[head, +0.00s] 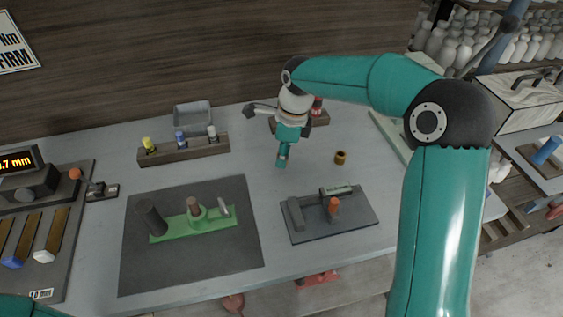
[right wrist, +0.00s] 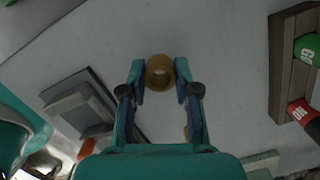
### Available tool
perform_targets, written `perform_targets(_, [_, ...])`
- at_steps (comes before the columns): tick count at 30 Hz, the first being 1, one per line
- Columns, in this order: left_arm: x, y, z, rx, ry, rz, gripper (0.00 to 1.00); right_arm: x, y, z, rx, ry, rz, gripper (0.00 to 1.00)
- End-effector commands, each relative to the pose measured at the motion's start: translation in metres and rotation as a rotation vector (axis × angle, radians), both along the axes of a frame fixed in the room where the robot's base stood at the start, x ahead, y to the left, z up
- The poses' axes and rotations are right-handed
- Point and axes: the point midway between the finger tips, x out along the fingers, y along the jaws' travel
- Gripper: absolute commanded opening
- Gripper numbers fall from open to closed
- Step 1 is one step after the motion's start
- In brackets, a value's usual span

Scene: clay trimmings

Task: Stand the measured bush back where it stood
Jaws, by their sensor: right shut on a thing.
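My right gripper (head: 282,160) points down over the grey bench, in front of the small rack at the back. In the right wrist view its fingertips (right wrist: 160,75) are shut on a brass-coloured bush (right wrist: 160,63), a short ring with an open bore facing the camera. In the head view the held bush is hidden by the fingers. Another brass-coloured bush (head: 341,157) stands upright on the bare bench to the right of the gripper, apart from it. I cannot tell from the frames how high the held bush is above the bench. My left gripper is not in view.
A dark fixture plate (head: 361,219) lies in front of the gripper. A dark mat (head: 142,277) with a green fixture (head: 174,232) lies to the left. A wooden rack (head: 184,152) with coloured plugs and a grey tray (head: 193,107) stand behind. Bare bench surrounds the standing bush.

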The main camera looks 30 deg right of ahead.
Motion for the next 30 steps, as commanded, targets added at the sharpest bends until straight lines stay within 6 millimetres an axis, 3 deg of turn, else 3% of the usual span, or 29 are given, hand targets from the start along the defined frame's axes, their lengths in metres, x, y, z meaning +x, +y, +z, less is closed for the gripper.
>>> perform_targets(6, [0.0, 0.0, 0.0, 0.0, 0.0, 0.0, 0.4, 0.0, 0.0, -0.029, 0.0, 0.002, -0.001, 0.0])
perform_targets(17, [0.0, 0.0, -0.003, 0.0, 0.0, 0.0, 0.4, 0.0, 0.0, -0.034, 0.0, 0.001, 0.0, 0.0])
perform_targets(18, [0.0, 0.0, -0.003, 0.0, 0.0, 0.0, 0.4, 0.0, 0.0, -0.034, 0.0, 0.001, 0.0, 0.33])
perform_targets(22, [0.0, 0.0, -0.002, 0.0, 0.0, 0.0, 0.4, 0.0, 0.0, -0.034, 0.0, 0.001, 0.0, 0.54])
perform_targets(30, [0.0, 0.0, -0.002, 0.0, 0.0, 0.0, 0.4, 0.0, 0.0, -0.033, 0.0, 0.001, 0.0, 0.56])
